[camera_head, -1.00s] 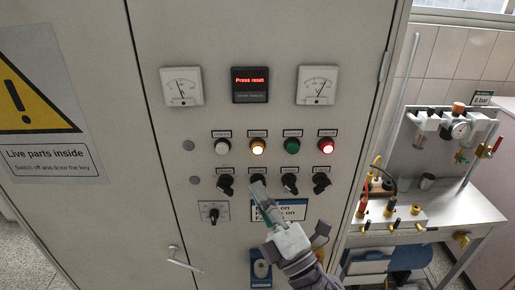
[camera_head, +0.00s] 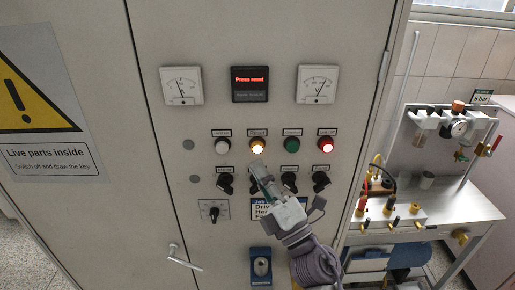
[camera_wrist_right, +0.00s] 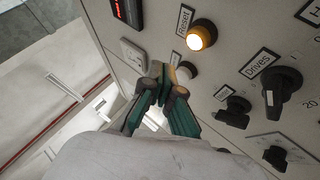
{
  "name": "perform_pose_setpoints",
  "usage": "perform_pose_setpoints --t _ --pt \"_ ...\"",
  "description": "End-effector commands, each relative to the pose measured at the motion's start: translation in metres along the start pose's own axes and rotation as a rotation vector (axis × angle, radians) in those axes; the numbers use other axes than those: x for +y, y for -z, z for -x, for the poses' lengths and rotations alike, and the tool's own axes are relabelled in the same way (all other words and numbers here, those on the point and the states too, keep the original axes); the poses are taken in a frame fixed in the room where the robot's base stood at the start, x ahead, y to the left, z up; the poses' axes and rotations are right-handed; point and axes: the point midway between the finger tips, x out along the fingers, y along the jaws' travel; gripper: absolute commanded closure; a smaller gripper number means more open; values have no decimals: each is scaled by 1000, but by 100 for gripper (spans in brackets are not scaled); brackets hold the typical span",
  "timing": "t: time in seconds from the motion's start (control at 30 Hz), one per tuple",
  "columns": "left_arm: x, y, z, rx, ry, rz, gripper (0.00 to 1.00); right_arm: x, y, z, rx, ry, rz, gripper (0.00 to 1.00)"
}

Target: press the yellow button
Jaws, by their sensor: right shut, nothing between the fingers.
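The yellow button (camera_head: 257,145) glows on the grey cabinet front, second from left in a row with a white, a green and a lit red one. In the right wrist view the lit yellow button (camera_wrist_right: 201,35) is unobstructed, beside a "Reset" label. My right gripper (camera_head: 258,166) is shut and empty, its tips just below the yellow button in the head view. In the wrist view the closed fingers (camera_wrist_right: 163,80) overlap the edge of the white button (camera_wrist_right: 186,70). I cannot tell the gap to the panel. My left gripper is out of view.
A red-lit display (camera_head: 250,83) reads "Press reset" between two meters. Black rotary knobs (camera_head: 321,181) sit close below the buttons, one partly hidden by my gripper. A cabinet handle (camera_head: 182,258) sticks out lower left. A workbench (camera_head: 455,212) with fittings stands at right.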

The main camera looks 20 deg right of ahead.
Motion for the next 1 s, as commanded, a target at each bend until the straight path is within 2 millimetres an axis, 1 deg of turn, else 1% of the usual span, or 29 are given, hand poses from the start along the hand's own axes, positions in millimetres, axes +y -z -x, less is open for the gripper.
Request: perform_pose_setpoints --t 0.1,0.33,1.0 --pt "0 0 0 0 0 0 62 -8 -8 -11 1 -1 0 100" --pt "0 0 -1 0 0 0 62 -16 -16 -22 1 0 0 100" --pt "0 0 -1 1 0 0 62 -17 -17 -24 0 1 -1 100"
